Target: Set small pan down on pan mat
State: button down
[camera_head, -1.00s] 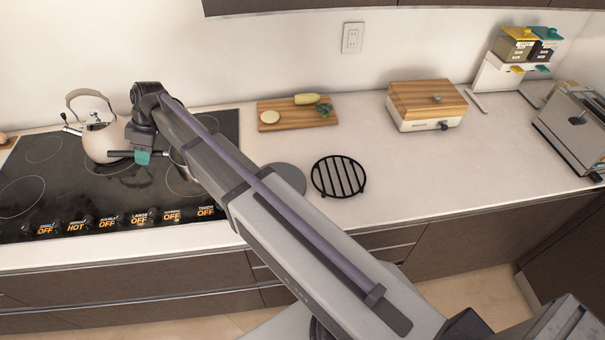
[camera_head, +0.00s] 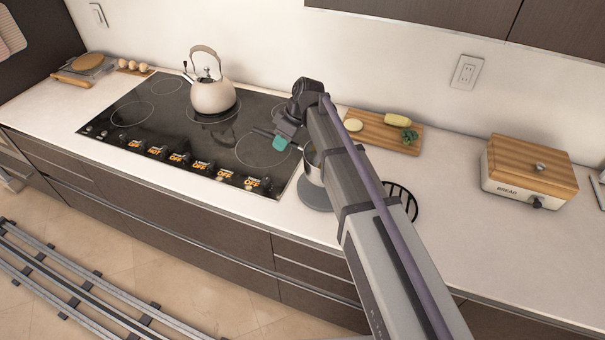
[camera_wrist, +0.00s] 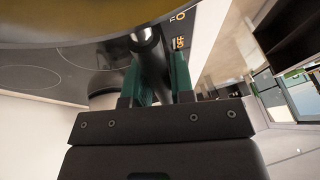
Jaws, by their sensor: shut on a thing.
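My gripper (camera_head: 281,142) has teal fingertips. In the wrist view my gripper (camera_wrist: 156,80) is shut on the dark handle of the small pan. The small pan (camera_head: 313,168) is steel-coloured and partly hidden behind my arm, just right of the cooktop's edge. In the wrist view the small pan (camera_wrist: 60,30) fills the top left. The round grey pan mat (camera_head: 312,196) lies on the counter below the pan, partly covered by pan and arm. The pan overlaps the mat in the head view; I cannot tell whether they touch.
The black cooktop (camera_head: 150,115) with a cream kettle (camera_head: 212,96) is to the left. A black round trivet (camera_head: 408,200) is right of the mat, partly behind my arm. A cutting board (camera_head: 372,135) with vegetables and a bread box (camera_head: 528,168) stand further right.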

notch_tip(320, 180, down, 7)
jog(key=b, duration=0.5)
jog(key=shift+d+r, duration=0.1)
jog(key=shift+r+p, duration=0.25)
jog(key=shift+p, duration=0.05)
jog(key=shift+f, duration=0.15)
jog(key=c, duration=1.4)
grip_release()
jog(key=shift+f, duration=0.1)
jog(key=o, duration=0.4)
